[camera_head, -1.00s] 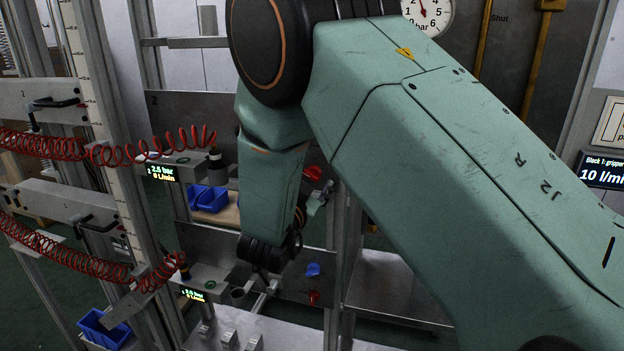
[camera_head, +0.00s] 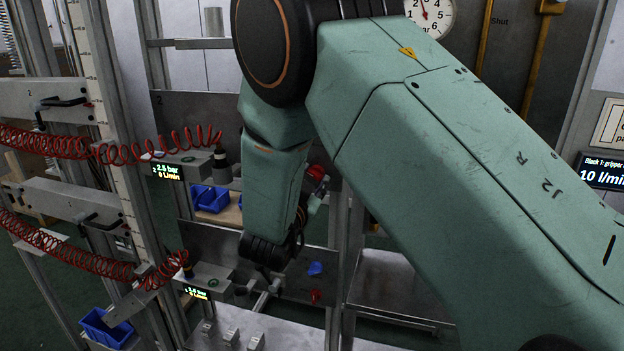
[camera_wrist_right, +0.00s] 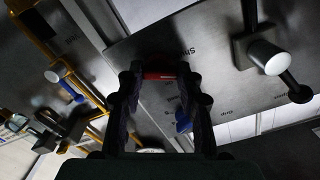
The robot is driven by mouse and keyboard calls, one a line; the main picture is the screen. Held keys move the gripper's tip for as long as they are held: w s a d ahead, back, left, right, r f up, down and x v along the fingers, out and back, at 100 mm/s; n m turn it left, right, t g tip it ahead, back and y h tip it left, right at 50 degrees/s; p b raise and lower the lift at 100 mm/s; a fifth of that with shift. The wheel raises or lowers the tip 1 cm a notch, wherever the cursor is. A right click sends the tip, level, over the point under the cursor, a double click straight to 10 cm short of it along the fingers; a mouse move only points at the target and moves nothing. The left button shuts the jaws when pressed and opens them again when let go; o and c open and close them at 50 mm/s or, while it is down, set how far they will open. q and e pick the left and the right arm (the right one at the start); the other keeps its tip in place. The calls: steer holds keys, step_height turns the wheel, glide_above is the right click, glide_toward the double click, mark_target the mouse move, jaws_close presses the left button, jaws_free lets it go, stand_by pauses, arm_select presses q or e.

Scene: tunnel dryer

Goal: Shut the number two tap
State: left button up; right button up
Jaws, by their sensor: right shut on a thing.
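A red tap handle (camera_head: 317,172) shows at the right edge of the upper grey panel marked 2 (camera_head: 175,108) in the head view. My right gripper (camera_head: 318,186) is at this handle, partly hidden behind my own green forearm. In the right wrist view, the fingers of my right gripper (camera_wrist_right: 160,84) stand on both sides of a red handle (camera_wrist_right: 158,74), shut on it at their tips. A panel with the word "Shut" (camera_wrist_right: 185,50) lies behind it. The handle's exact angle is hard to read. My left gripper is not in view.
A blue tap handle (camera_head: 315,268) and another red one (camera_head: 316,296) sit on the lower panel. Red coiled hoses (camera_head: 60,147) hang at the left. A display (camera_head: 168,172) reads 2.5 bar and 0 L/min. Blue bins (camera_head: 210,199) stand behind the frame.

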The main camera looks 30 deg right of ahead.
steer(key=n+p, duration=0.2)
steer(key=shift+r+n, duration=0.1)
steer(key=shift+n, duration=0.3)
steer(key=shift+n+p, duration=0.6)
steer(key=shift+n, duration=0.7)
steer(key=o, duration=1.2)
steer(key=shift+s+a, duration=0.15)
